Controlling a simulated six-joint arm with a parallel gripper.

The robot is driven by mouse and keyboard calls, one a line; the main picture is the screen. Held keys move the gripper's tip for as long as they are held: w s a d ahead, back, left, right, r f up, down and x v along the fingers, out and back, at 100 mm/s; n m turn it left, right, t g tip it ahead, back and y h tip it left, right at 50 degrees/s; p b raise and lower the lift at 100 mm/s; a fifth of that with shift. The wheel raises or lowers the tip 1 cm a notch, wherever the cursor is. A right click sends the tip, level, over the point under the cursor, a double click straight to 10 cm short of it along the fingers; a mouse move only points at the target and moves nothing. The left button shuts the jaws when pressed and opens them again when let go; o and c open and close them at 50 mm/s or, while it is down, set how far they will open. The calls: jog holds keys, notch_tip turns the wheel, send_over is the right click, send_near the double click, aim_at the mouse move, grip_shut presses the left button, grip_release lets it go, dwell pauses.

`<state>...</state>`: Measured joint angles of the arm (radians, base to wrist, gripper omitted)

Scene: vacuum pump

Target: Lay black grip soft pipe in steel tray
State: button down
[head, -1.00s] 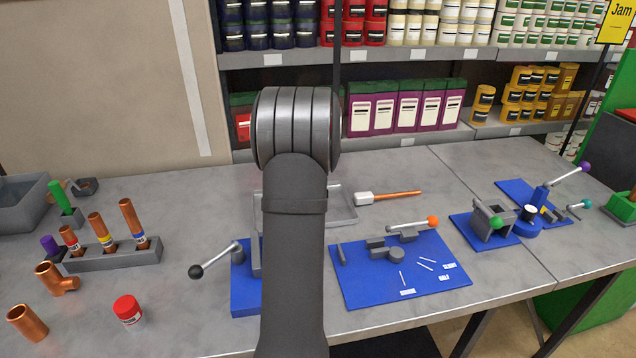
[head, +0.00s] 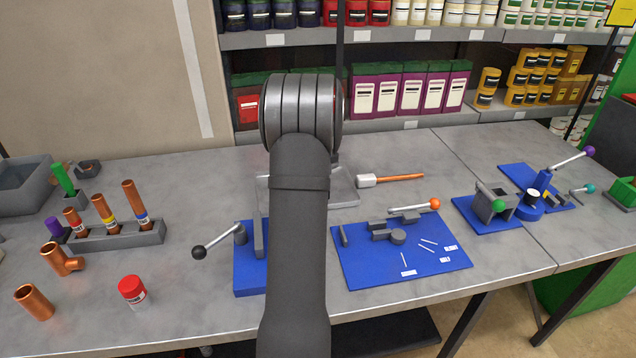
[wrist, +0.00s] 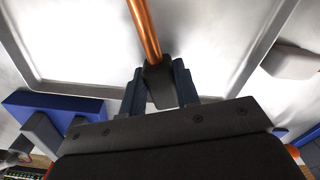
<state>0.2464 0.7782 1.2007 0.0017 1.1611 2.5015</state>
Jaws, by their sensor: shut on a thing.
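My gripper (wrist: 160,90) is shut on the black grip of a soft copper pipe in the wrist view. The black grip (wrist: 158,76) sits between the two fingers, and the copper pipe (wrist: 144,25) runs from it toward the top of the picture. Behind the pipe is the steel tray (wrist: 85,88), with its rim along the left, bottom and right. I cannot tell whether the pipe touches the tray floor. In the head view the steel tray (head: 346,204) is partly hidden behind my arm, and the gripper and pipe are hidden too.
A blue fixture with a black-knobbed lever (head: 244,283) stands in front. A blue bending plate (head: 375,270) is to the right. A rack with copper pipes (head: 110,239) and a red-capped jar (head: 132,291) are to the left.

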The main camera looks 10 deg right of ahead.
jog(key=shift+f, duration=0.55)
jog(key=c, duration=1)
grip_release()
jog(key=shift+r, duration=0.1)
notch_tip(320, 180, up, 17)
jog(key=shift+r, duration=0.1)
notch_tip(320, 180, down, 17)
jog(key=shift+f, duration=0.2)
jog(key=shift+r, duration=0.2)
